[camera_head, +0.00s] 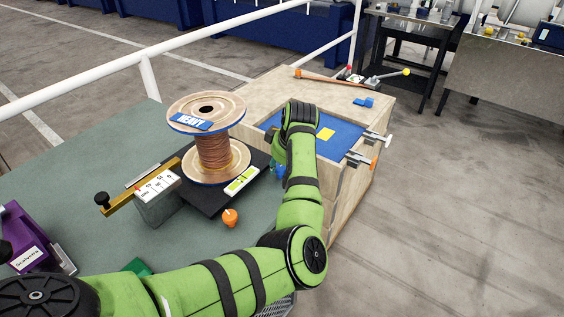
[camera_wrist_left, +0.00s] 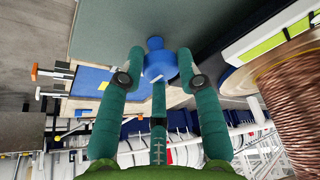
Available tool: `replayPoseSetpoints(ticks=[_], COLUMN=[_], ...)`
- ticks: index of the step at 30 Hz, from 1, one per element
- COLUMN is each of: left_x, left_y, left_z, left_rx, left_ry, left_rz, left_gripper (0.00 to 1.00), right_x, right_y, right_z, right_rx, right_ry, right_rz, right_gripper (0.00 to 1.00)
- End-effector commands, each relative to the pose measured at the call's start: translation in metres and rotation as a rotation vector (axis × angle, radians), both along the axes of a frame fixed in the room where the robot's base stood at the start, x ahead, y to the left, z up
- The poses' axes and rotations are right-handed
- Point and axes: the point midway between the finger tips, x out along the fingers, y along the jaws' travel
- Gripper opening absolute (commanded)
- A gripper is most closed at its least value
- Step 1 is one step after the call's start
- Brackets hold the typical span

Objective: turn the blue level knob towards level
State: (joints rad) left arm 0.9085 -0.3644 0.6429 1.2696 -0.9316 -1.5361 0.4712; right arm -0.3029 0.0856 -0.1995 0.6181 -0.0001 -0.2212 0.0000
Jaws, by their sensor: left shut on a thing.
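The blue level knob (camera_wrist_left: 158,64) shows in the left wrist view between the fingers of my left gripper (camera_wrist_left: 160,78). The gripper is shut on it, with green fingers on both sides and one below. In the head view my left gripper (camera_head: 275,162) is at the right edge of the black platform, mostly hidden by my wrist. A bit of blue (camera_head: 281,172) shows beside it. The yellow-green level vial (camera_head: 241,180) lies on the platform's front right edge; its bubble is too small to read. My right gripper is not in view.
A copper-wire spool (camera_head: 212,150) marked HEAVY stands on the black platform (camera_head: 200,198). An orange knob (camera_head: 230,217) is in front. A scale with a brass beam (camera_head: 140,190) is left. A wooden bench with a blue mat (camera_head: 345,129) and clamps stands right.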

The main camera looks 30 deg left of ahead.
Motion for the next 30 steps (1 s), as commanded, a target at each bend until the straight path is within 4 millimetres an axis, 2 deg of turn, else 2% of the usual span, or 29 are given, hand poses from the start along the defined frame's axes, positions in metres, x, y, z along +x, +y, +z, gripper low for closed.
replayPoseSetpoints(ticks=[1, 12, 18, 24, 30], left_x=[-0.001, -0.002, -0.002, -0.001, -0.001], left_y=[0.003, 0.006, 0.007, 0.009, 0.009], left_z=[0.005, 0.009, 0.008, 0.005, 0.003], left_rx=[0.005, 0.008, 0.01, 0.011, 0.014], left_ry=[-0.001, 0.0, -0.002, -0.003, -0.003], left_rz=[-0.024, -0.335, -0.525, -0.715, -0.896], left_gripper=[0.02, 0.02, 0.02, 0.02, 0.02], right_x=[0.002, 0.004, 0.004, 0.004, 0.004], right_y=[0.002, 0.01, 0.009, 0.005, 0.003], right_z=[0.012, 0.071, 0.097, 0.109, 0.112], right_rx=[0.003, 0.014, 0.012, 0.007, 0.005], right_ry=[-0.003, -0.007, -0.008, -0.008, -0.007], right_rz=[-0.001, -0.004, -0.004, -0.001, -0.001], right_gripper=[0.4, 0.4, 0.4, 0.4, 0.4])
